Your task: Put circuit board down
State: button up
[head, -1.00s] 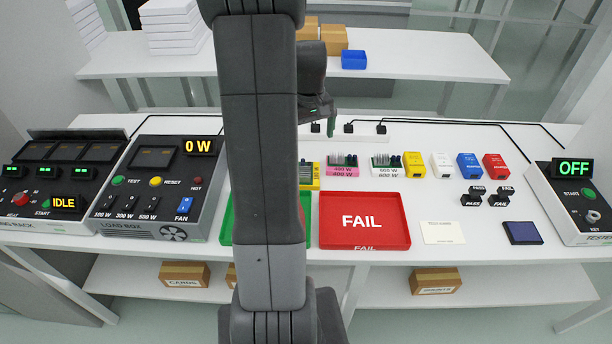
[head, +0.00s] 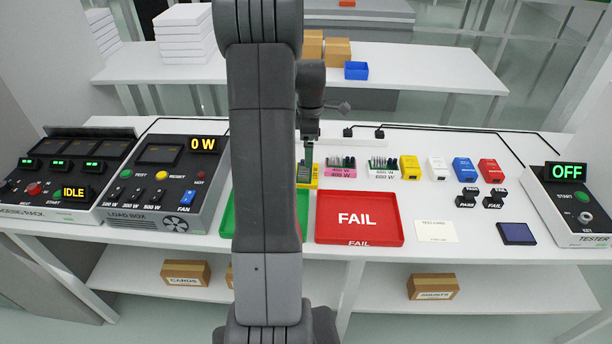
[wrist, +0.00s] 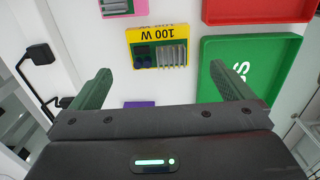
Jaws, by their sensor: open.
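My gripper (head: 308,152) is open, with its two green fingers spread wide; it also shows in the wrist view (wrist: 165,90). Nothing is between the fingertips. A circuit board (wrist: 160,54) with grey fins and dark parts sits in the yellow 100 W holder (wrist: 150,34), ahead of and between the fingers in the wrist view. In the head view the yellow holder (head: 314,184) is partly hidden by my arm. More boards stand in the pink holder (head: 341,173) and the white holder (head: 382,174).
The green tray (head: 228,221) is half hidden behind my arm; the red FAIL tray (head: 402,234) is empty. Yellow, white, blue and red blocks stand right of the holders. The load box (head: 150,215) is left, the tester (head: 570,220) right. A purple item (wrist: 138,104) shows near the fingers.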

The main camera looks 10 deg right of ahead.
aim_at(307, 173)
notch_tip(307, 173, down, 4)
jog(key=shift+r, duration=0.15)
jog(key=f, duration=0.3)
jog(key=a+f+p, duration=0.1)
jog(key=shift+w+f, duration=0.25)
jog(key=shift+f, duration=0.5)
jog(key=c, duration=0.9)
